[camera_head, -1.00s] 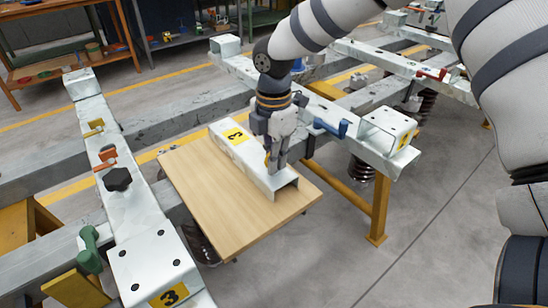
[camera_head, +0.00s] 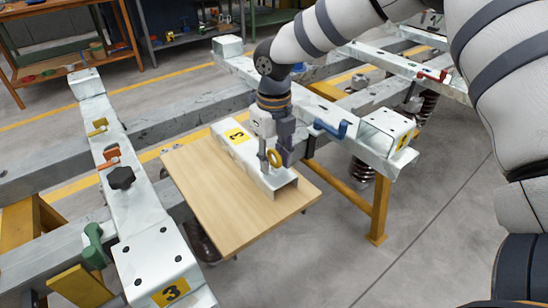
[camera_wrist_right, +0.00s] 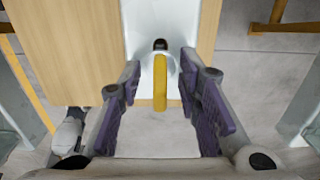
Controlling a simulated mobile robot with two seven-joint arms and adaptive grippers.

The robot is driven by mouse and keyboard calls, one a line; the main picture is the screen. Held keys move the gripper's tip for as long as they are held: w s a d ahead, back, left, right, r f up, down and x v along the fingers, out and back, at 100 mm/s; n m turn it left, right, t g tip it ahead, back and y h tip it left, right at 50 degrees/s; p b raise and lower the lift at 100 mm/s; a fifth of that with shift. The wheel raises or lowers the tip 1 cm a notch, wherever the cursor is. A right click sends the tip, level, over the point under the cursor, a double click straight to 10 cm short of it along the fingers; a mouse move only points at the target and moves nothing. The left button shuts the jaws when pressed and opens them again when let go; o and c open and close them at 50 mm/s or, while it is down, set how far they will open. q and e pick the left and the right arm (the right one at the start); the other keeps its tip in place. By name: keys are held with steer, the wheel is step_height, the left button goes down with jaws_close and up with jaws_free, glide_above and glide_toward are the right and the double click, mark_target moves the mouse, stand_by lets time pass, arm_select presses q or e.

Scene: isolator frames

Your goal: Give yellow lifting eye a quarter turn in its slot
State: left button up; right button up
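The yellow lifting eye (camera_head: 274,158) is a ring standing upright at the near end of the short white channel piece (camera_head: 240,150). In the right wrist view the eye (camera_wrist_right: 160,84) shows edge-on as a narrow yellow bar, with a dark round spot at its upper end. My right gripper (camera_head: 275,160) points down over it. Its purple-padded fingers (camera_wrist_right: 160,100) are open, one on each side of the eye, with a gap on both sides. The slot under the eye is hidden. My left gripper is not in view.
The channel piece lies on a wooden board (camera_head: 200,190). A white beam with a black knob (camera_head: 121,177) and a green clamp (camera_head: 95,245) runs along the left. A frame beam with a blue handle (camera_head: 330,129) lies close right of my gripper.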

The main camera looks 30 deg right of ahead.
step_height(320, 180, up, 12)
steer(key=shift+r, duration=0.1)
stand_by(0.4)
